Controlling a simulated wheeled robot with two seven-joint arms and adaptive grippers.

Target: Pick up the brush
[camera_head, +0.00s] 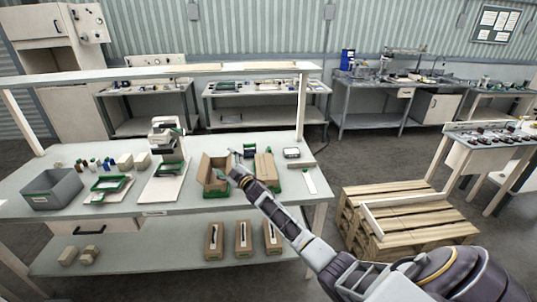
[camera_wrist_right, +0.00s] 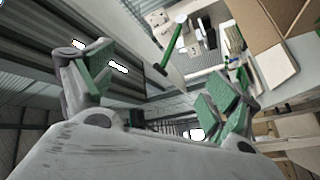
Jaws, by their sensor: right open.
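I cannot pick out the brush with certainty in either view. A long green piece with a pale end (camera_wrist_right: 172,45) shows in the right wrist view, but I cannot tell what it is. My right gripper (camera_head: 236,174) is over the bench at an open cardboard box (camera_head: 214,186); I cannot tell whether it touches the box. In the right wrist view the green-padded fingers of the right gripper (camera_wrist_right: 157,92) stand wide apart with nothing between them. My left gripper is not in view.
The workbench (camera_head: 215,205) carries a grey bin (camera_head: 52,189), a green-framed tray (camera_head: 110,184), a stand-mounted device (camera_head: 166,150) and a second cardboard box (camera_head: 267,171). A shelf frame (camera_head: 165,73) spans above. A wooden pallet (camera_head: 415,222) stands on the floor at right.

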